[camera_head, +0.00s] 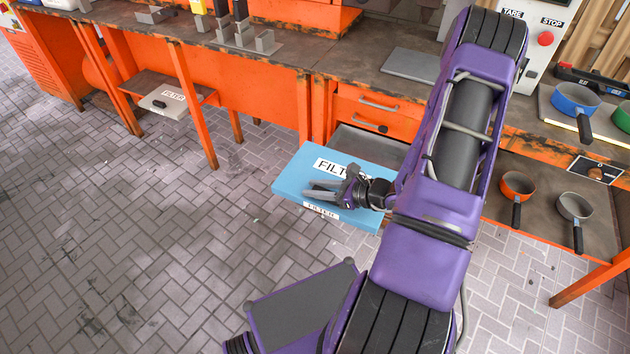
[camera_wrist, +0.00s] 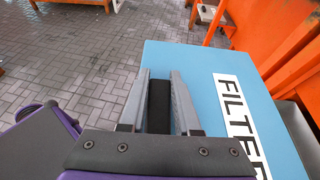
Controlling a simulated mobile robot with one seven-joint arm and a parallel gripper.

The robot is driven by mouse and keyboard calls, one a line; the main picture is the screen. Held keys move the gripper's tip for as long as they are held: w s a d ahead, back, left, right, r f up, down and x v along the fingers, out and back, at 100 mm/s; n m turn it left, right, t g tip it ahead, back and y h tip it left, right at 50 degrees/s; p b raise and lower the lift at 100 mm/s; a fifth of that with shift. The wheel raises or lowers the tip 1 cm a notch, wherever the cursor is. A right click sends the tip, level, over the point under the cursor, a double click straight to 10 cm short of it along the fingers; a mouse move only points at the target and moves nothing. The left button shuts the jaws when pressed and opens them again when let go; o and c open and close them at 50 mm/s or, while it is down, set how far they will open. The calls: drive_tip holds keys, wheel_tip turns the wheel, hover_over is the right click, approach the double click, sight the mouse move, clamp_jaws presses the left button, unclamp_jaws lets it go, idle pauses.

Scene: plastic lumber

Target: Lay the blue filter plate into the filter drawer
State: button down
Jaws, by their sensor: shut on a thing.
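The blue filter plate (camera_head: 292,178) is a flat, light blue slab with white FILTER labels on its top and front edge. My gripper (camera_head: 325,191) is over its top and shut on its black handle. In the wrist view the black handle (camera_wrist: 159,104) lies between the two grey fingers, with the blue plate (camera_wrist: 205,62) around and below. A pulled-out drawer with a grey inside (camera_head: 366,143), which I take as the filter drawer, is just behind and right of the plate in the head view. The plate and my arm hide part of it.
A closed orange drawer (camera_head: 378,103) sits above the open one, under the worktop. A pale FILTER-labelled plate (camera_head: 165,102) lies on a low shelf at left. Pans, including an orange one (camera_head: 516,185), stand at right. The paved floor at left is clear.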

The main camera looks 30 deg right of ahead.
drive_tip(key=shift+f, duration=0.1)
idle(0.3)
drive_tip(key=f+b, duration=0.2)
drive_tip(key=d+f+b, duration=0.1)
drive_tip(key=f+b, duration=0.1)
drive_tip(key=f, duration=0.1)
drive_tip(key=w+f+b, duration=0.1)
drive_tip(key=f+b, duration=0.2)
drive_tip(key=shift+d, duration=0.35)
idle(0.8)
